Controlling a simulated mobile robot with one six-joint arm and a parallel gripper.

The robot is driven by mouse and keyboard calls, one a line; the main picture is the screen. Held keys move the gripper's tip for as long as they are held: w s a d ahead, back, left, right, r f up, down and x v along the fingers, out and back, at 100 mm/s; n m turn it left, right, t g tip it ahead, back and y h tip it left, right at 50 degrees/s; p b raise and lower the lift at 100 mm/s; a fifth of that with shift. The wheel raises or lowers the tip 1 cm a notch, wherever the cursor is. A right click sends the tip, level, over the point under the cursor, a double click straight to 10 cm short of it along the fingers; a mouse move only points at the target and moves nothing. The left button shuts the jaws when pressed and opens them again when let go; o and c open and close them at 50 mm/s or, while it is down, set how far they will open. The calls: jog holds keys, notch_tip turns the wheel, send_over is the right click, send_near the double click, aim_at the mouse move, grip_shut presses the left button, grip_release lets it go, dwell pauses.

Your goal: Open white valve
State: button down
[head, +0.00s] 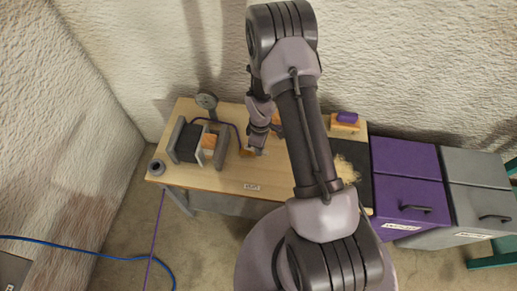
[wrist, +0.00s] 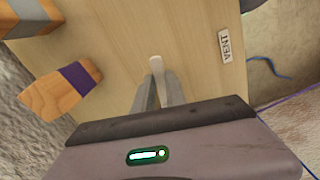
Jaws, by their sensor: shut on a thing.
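The white valve shows in the wrist view as a small white handle (wrist: 156,64) at my fingertips, on the wooden tabletop (wrist: 110,50). My gripper (wrist: 158,82) is shut on this handle, and its fingers hide the handle's lower part. A "VENT" label (wrist: 225,46) lies on the tabletop to the right of the handle. In the head view, my gripper (head: 258,150) is low over the middle of the workbench (head: 215,180), and the valve cannot be made out there. The label (head: 252,187) also shows near the bench's front edge.
A wooden block with a purple band (wrist: 62,88) lies left of my fingers. Another wood-and-grey piece (wrist: 28,14) is at the upper left corner. A dark rack (head: 188,142) stands on the bench's left. Purple (head: 405,165) and grey (head: 475,170) drawer units stand at right.

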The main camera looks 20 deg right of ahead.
jog(key=shift+w+d+n, duration=0.3)
jog(key=shift+w+n, duration=0.05)
jog(key=shift+n, duration=0.65)
jog(key=c, duration=1.4)
grip_release()
jog(key=shift+o, duration=0.2)
